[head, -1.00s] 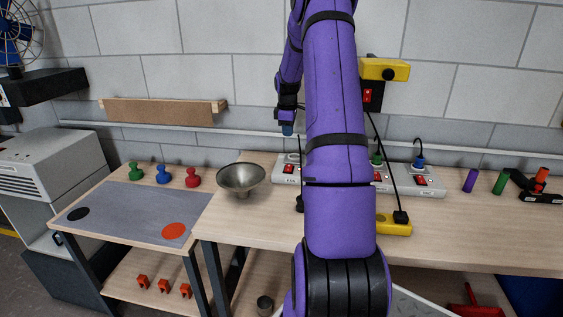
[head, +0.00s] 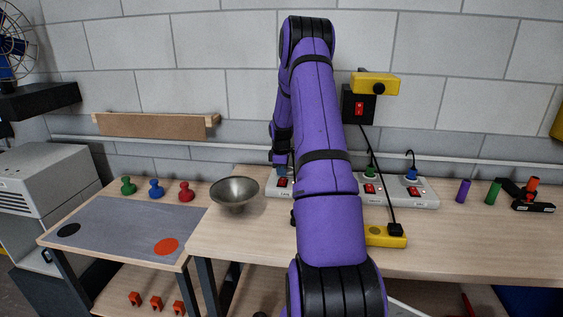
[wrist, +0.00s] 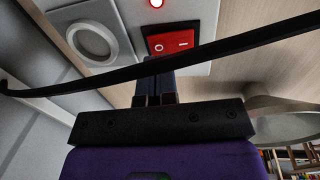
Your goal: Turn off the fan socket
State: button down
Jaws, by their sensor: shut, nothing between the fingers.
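A white power strip (head: 425,198) lies along the back of the table, with several red rocker switches and some plugs. Its labels are too small to read. My gripper (head: 283,169) is low over the strip's left part, just above a red switch (head: 282,183). In the wrist view my gripper (wrist: 155,88) is shut and empty, its blue fingers close to a red rocker switch (wrist: 172,39). Contact cannot be told. A red lamp (wrist: 156,3) glows beside this switch, and an empty round socket (wrist: 92,42) is to its left. My arm hides the strip's middle.
A metal bowl (head: 235,192) stands left of the strip. A black cable (wrist: 215,48) crosses the wrist view in front of my fingers. A yellow box (head: 386,236) sits before the strip. A blue fan (head: 10,45) is at the far left.

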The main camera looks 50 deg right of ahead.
jog(key=shift+d+f, duration=0.15)
jog(key=shift+f, duration=0.8)
jog(key=shift+f, duration=0.25)
jog(key=shift+s+a+r, duration=0.25)
jog(key=shift+s+a, duration=0.05)
jog(key=shift+a, duration=0.35)
